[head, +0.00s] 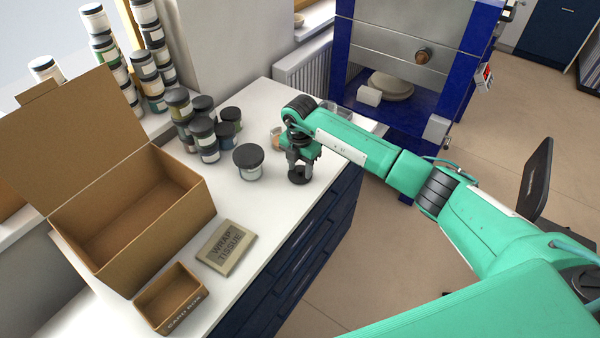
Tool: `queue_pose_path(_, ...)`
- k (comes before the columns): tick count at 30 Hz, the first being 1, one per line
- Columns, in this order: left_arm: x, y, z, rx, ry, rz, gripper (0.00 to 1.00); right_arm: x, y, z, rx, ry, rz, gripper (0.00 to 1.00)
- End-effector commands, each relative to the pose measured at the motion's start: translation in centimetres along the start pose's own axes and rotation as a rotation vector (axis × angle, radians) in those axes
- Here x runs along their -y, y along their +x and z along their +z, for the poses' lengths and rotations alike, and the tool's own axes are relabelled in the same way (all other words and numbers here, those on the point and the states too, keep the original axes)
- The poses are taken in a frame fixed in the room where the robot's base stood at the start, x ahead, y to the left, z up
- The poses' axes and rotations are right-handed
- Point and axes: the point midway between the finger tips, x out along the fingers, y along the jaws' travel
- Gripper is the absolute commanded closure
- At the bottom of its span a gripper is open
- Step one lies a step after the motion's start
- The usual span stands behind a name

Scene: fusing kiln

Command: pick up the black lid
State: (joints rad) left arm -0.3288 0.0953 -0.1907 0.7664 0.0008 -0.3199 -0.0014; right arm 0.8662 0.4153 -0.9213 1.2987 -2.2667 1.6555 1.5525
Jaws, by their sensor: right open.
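A small black round thing, which looks like the black lid (299,178), lies on the white worktop near its front edge. My right gripper (299,169) points down right over it, with its fingers apart. The fingertips are dark against the lid, so I cannot tell whether they touch it. A glass jar (249,172) with its own black lid on stands just left of the gripper. My left gripper is out of view.
Several jars with dark lids (203,138) cluster further back. A small jar (277,138) stands close behind the gripper. An open cardboard box (178,220), a wrap tissue pack (226,248) and a small card box (170,299) are at left. A blue kiln (415,40) stands behind.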

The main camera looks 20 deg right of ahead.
Motion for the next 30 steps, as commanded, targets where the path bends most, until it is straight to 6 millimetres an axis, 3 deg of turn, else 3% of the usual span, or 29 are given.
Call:
queue_pose_path(3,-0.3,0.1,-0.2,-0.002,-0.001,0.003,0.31,0.0,0.0,0.0,0.0,0.0,0.001,0.57)
queue_pose_path(10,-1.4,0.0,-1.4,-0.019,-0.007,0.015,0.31,0.0,-0.1,0.0,0.0,0.0,0.001,1.0)
queue_pose_path(23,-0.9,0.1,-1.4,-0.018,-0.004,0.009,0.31,-0.1,-0.8,0.0,0.001,-0.001,0.002,1.0)
queue_pose_path(30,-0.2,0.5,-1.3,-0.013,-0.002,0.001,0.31,-0.1,-4.5,0.1,0.003,0.0,0.005,1.0)
